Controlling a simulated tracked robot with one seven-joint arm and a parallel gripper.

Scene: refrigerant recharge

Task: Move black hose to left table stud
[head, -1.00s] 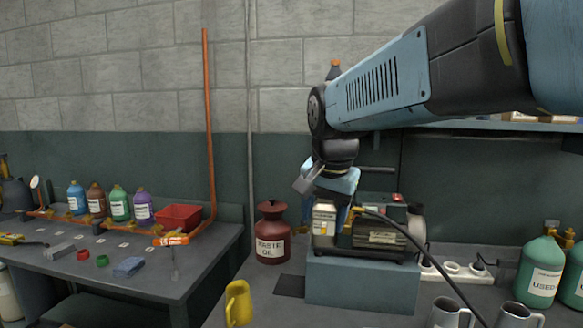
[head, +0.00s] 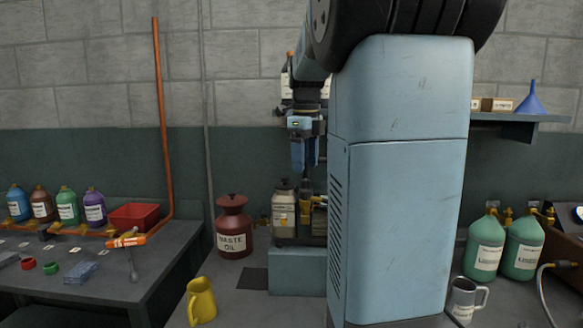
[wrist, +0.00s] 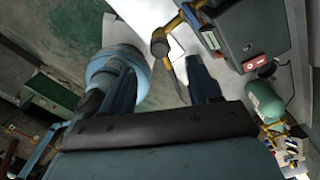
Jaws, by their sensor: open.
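My gripper (head: 306,168) points down above the pump (head: 313,222) on its blue-grey block, with its blue fingers apart and empty. In the wrist view the open fingers (wrist: 165,72) face a brass fitting with a dark end (wrist: 159,46), apart from them. A dark upright piece with a brass part (head: 305,192) shows just below the fingertips in the head view. The black hose cannot be made out clearly now; my arm covers the area right of the pump.
A waste oil can (head: 232,228) stands left of the pump, with a yellow jug (head: 201,300) in front. Several bottles and a red bin (head: 134,217) line the left table's back. Green cylinders (head: 485,247) and a metal mug (head: 464,299) stand at right.

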